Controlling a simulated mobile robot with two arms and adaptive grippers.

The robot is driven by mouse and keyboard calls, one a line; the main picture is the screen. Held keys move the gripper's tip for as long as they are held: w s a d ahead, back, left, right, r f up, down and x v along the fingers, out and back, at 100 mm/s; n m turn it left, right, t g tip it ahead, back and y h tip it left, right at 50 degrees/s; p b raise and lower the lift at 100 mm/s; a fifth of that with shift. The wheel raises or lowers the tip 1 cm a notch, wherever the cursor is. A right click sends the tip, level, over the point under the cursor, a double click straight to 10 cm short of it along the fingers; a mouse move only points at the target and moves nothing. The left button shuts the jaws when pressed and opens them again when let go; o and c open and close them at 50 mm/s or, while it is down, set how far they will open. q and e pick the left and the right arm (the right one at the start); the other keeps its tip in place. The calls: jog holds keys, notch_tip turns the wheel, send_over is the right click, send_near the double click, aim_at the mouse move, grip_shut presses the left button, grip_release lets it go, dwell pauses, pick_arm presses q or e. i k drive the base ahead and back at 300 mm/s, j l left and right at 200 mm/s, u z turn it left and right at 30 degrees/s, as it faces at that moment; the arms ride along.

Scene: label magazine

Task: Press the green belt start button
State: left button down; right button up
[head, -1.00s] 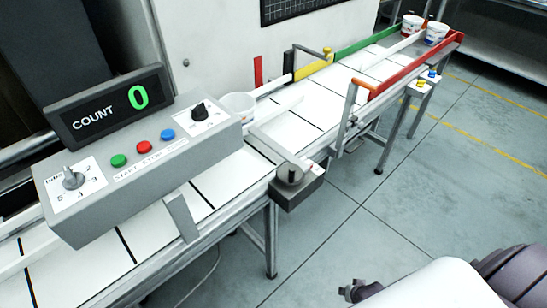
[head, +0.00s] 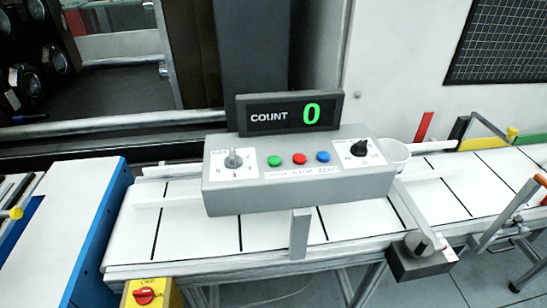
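The green start button (head: 275,161) is the leftmost of three round buttons on top of a grey control box (head: 300,192) in the middle of the head view. A red button (head: 299,159) and a blue button (head: 323,156) sit to its right. A label strip below the buttons is too blurred to read fully. Nothing covers the green button. Neither of my grippers shows in the head view.
A white segmented belt (head: 180,232) runs under the box. Knobs (head: 233,160) and (head: 359,148) flank the buttons. A yellow box with a red knob (head: 146,295) is at front left, beside a blue-edged table (head: 97,235).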

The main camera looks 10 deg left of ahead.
aim_at(272, 161)
jog(key=l+u, duration=0.2)
jog(key=u, duration=0.2)
jog(key=l+u, duration=0.2)
jog(key=u, duration=0.25)
jog(key=l+u, duration=0.1)
jog(key=l, duration=0.3)
jog(key=k+l+u, duration=0.1)
jog(key=l, duration=0.35)
jog(key=k+l+u, duration=0.1)
jog(key=l, duration=0.3)
jog(key=k+l+u, duration=0.1)
jog(key=l, duration=0.3)
jog(key=k+l, duration=0.15)
jog(key=l, duration=0.25)
jog(key=i+u, duration=0.05)
